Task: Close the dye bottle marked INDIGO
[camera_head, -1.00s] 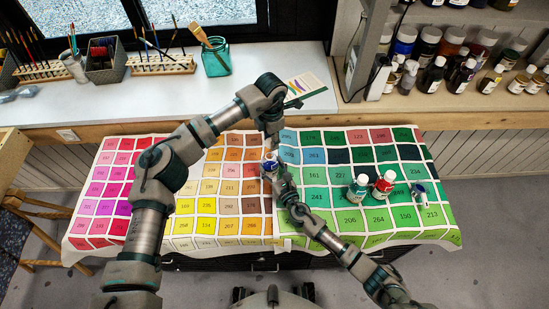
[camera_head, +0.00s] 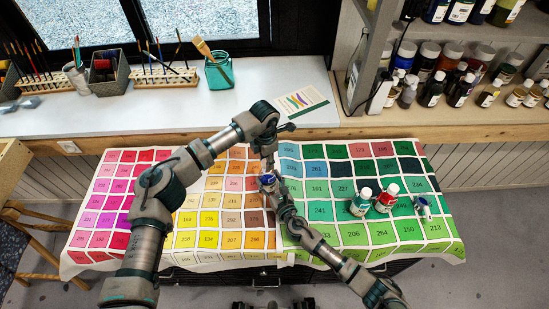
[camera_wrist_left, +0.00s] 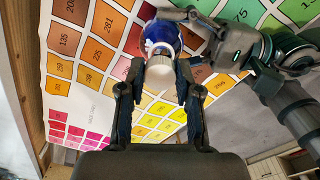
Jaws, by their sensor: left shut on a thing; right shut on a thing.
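A blue dye bottle (camera_head: 268,185) is held over the middle of the colour chart, and it also shows in the wrist view (camera_wrist_left: 160,34). I cannot read its label. My right gripper (camera_head: 275,189) is shut on the bottle's body from the right. My left gripper (camera_wrist_left: 160,82) points down from above and is shut on a white cap (camera_wrist_left: 160,66). In the wrist view the cap is lined up in front of the bottle's top. I cannot tell whether it is seated on the neck.
A green bottle (camera_head: 360,203) and a red bottle (camera_head: 386,198), both white-capped, stand on the chart (camera_head: 352,234) to the right. A small blue-and-white bottle (camera_head: 423,207) is right of them. Brushes and a teal jar (camera_head: 219,72) stand on the back counter.

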